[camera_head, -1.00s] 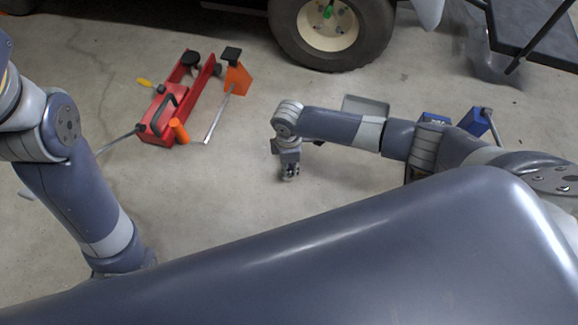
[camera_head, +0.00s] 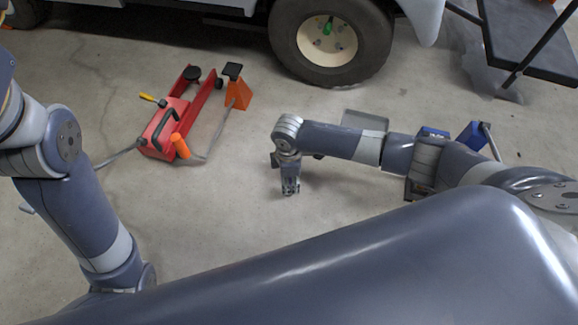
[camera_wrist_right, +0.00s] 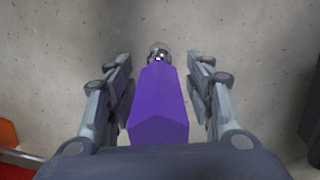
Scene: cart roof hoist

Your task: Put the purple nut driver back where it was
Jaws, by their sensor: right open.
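The purple nut driver (camera_wrist_right: 158,105) shows in the right wrist view, its handle between the two fingers with a metal end (camera_wrist_right: 159,52) at the top. My right gripper (camera_head: 290,188) is open, and a gap shows on each side of the handle. In the head view this gripper points down over bare floor; the nut driver cannot be made out there. My left arm comes in from the left, but its gripper is not in view.
A grey tray (camera_head: 364,119) and a blue stand (camera_head: 470,135) are to the right. A cart wheel (camera_head: 330,40) is behind. Floor around the gripper looks clear.

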